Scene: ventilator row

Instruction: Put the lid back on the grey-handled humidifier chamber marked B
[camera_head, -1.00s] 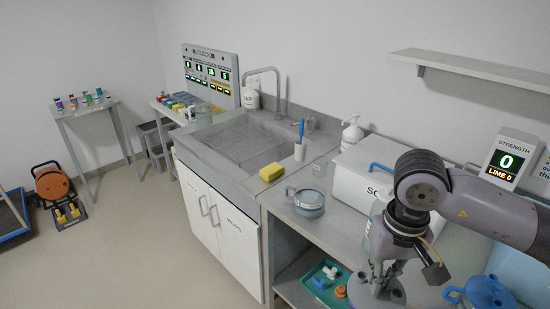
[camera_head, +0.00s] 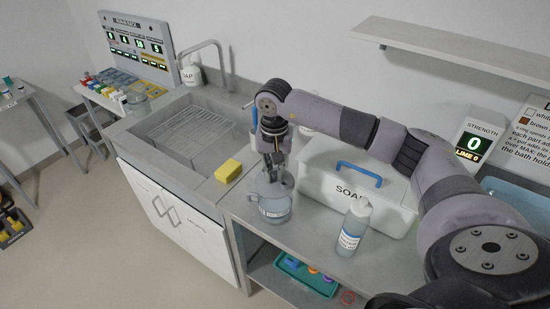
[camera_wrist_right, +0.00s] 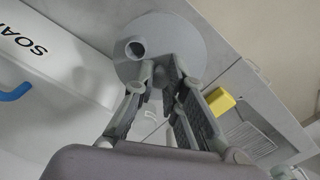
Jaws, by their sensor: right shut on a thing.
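The grey-handled humidifier chamber (camera_head: 275,211) stands upright on the counter right of the sink; its B mark cannot be read. My right gripper (camera_head: 272,172) points down over it, shut on the grey round lid (camera_head: 284,186). The lid is at the chamber's mouth; I cannot tell whether it touches the rim. In the right wrist view, the lid (camera_wrist_right: 188,32) is a grey disc with a round port, partly hidden by the fingers of my right gripper (camera_wrist_right: 160,76). The chamber is mostly hidden there. My left gripper is not in view.
A white SOAK box (camera_head: 358,192) with a blue handle stands right of the chamber. A labelled bottle (camera_head: 354,229) stands in front of the box. A yellow sponge (camera_head: 228,170) lies at the sink's edge. A green tray (camera_head: 305,276) is on the shelf below.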

